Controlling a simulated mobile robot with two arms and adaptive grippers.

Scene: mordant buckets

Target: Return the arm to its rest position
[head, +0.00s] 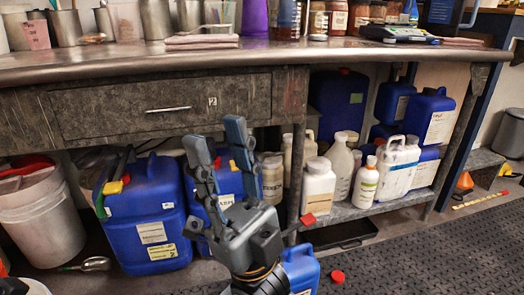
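My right gripper (217,140) rises from the bottom middle of the head view. Its two grey-blue fingers point up and stand apart, with nothing visible between them. It is open, in front of the blue jugs and the bench's lower shelf. My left gripper is not in view.
A workbench (290,56) with a drawer (160,105) spans the view, carrying jars and metal pots. Dark matting (430,255) lies clear at right.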

